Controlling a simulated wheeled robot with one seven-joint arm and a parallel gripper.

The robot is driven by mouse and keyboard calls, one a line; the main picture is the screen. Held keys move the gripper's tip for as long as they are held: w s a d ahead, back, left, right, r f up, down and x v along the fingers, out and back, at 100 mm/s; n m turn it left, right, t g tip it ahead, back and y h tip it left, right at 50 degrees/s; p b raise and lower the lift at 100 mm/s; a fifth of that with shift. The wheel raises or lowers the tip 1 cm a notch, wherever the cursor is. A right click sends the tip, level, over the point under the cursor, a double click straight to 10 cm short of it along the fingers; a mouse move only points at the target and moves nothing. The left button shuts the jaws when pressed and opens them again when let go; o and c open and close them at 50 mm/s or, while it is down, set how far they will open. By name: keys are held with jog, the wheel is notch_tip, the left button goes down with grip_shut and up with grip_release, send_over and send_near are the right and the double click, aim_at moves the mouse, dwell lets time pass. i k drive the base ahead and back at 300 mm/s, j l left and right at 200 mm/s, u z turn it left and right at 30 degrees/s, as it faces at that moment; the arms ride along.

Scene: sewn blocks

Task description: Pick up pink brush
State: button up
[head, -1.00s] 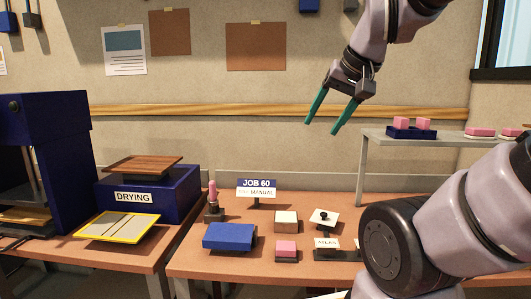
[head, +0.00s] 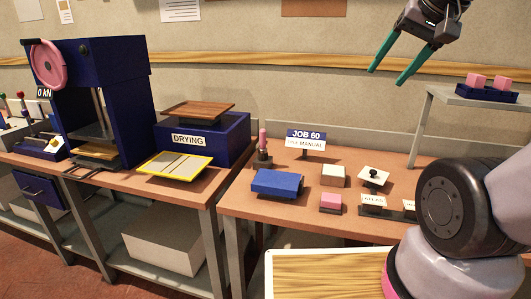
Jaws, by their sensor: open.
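A slim pink upright piece (head: 262,138), which looks like the pink brush, stands on a small dark base at the back left of the right-hand workbench (head: 290,226). Its bristles cannot be made out. My gripper (head: 386,77) is at the upper right of the head view, with two green fingers spread apart and nothing between them. It is well above the bench, up and to the right of the pink piece and apart from it.
A JOB 60 sign (head: 305,137) stands just right of the pink piece, and a blue block (head: 278,183) lies in front. A cream block (head: 333,175), a pink block (head: 330,202) and a raised shelf (head: 470,96) are farther right. The DRYING box (head: 222,140) stands left.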

aim_at(263, 154)
jog(key=i+j, duration=0.15)
jog(key=j, duration=0.25)
jog(key=i+j, duration=0.15)
jog(key=j, duration=0.25)
jog(key=i+j+z, duration=0.1)
jog(key=j, duration=0.3)
jog(key=i+j, duration=0.15)
jog(key=j, duration=0.25)
jog(key=i+j, duration=0.15)
jog(key=j, duration=0.25)
jog(key=z, duration=0.05)
